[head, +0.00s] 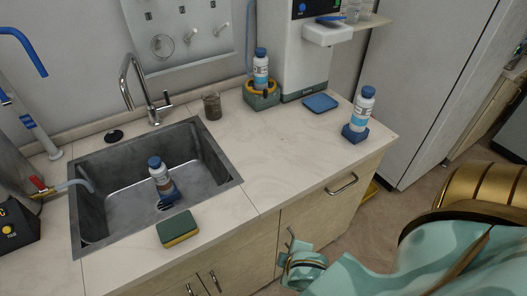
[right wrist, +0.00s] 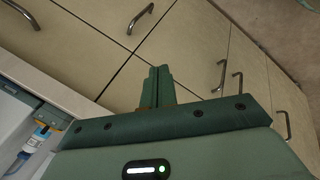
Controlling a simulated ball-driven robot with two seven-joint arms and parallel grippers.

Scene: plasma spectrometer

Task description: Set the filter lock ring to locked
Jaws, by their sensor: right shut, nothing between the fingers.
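A white-and-blue bottle (head: 261,68) stands upright in a green holder (head: 262,101) on the counter at the back. A yellow-orange and black ring (head: 265,91) sits around the bottle's foot on this holder. It may be the filter lock ring, but its markings are too small to read. My right gripper (head: 290,247) is low in front of the cabinet doors, well apart from the holder. In the right wrist view its two green fingers (right wrist: 157,85) are together with nothing between them. My left gripper is not in view.
A sink (head: 112,204) holds another bottle (head: 160,176). A sponge (head: 178,229) lies at its front edge. A third bottle (head: 362,108) stands on a blue base at right. A beaker (head: 212,106) and blue pad (head: 320,103) flank the holder. The middle counter (head: 265,160) is clear.

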